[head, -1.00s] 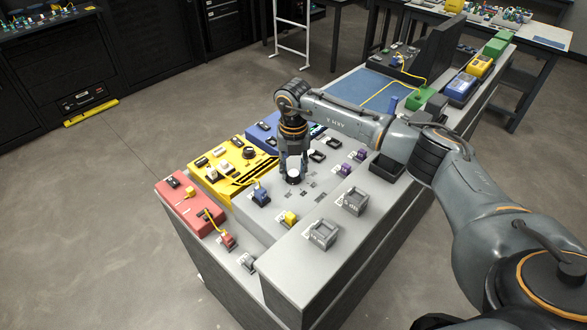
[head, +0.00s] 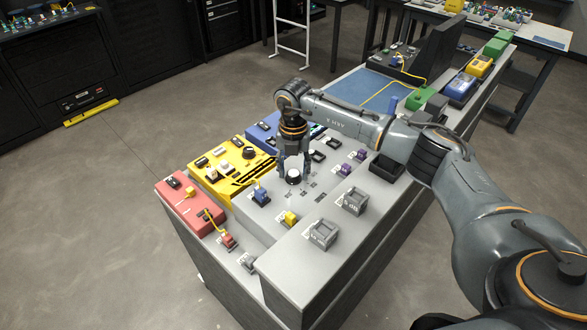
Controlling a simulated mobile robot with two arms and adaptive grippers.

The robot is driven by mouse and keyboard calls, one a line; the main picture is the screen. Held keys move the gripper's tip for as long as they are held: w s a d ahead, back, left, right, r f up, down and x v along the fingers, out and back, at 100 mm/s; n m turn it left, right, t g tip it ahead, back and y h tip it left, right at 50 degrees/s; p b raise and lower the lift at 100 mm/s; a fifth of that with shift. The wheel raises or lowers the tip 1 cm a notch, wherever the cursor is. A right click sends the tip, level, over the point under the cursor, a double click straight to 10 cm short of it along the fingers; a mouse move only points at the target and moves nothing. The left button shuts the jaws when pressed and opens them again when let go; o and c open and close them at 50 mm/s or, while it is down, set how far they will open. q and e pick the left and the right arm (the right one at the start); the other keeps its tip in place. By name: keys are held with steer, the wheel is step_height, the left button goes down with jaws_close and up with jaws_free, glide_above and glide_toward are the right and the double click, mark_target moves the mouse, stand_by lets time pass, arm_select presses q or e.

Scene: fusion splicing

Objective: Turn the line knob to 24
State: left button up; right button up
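A round knob with a white top and dark base (head: 293,177) stands on the grey panel. I take it to be the line knob, but its markings are too small to read. My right gripper (head: 294,172) points straight down over it. Its fingers are spread, one on each side of the knob, and it looks open. I see a small gap beside the white top. My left gripper is not in view.
A blue connector (head: 261,196) and a yellow connector (head: 290,218) sit near the knob. Grey boxes (head: 323,235) stand to the right. A yellow module (head: 228,167) and a red module (head: 186,197) lie left.

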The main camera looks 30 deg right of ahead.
mark_target(293, 173)
steer(key=shift+r, duration=0.1)
step_height(293, 173, up, 12)
stand_by(0.6)
stand_by(0.4)
